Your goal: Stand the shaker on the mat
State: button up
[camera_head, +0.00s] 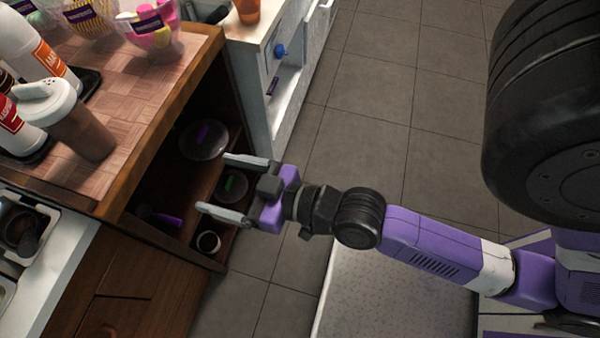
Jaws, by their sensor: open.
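A shaker (82,130) with a white lid and brown contents stands on the wooden counter near its front edge. Its base appears to be on bare wood. A dark mat (91,84) shows beside a bottle with an orange label. Another dark mat (42,153) shows under a bottle with a red label. I cannot tell which one is the task's mat. My gripper (214,183) is open and empty. It is in front of the open cabinet, right of the counter and apart from the shaker.
The wooden counter edge (165,115) lies between my gripper and the shaker. Bottles (35,55) stand behind the shaker, and a clear bowl of sweets (150,30) is at the back. The open shelf holds plates (204,140) and a cup (208,242). The tiled floor (380,90) is clear.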

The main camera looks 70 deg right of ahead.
jog(key=s+a+n+g, duration=0.1)
jog(key=s, duration=1.5)
jog(key=shift+s+a+r+y, duration=0.15)
jog(key=shift+a+r+y, duration=0.05)
jog(key=shift+r+y, duration=0.15)
notch_tip(320, 180, up, 3)
jog(key=p, duration=0.3)
jog(key=shift+r, duration=0.1)
dwell(0.6)
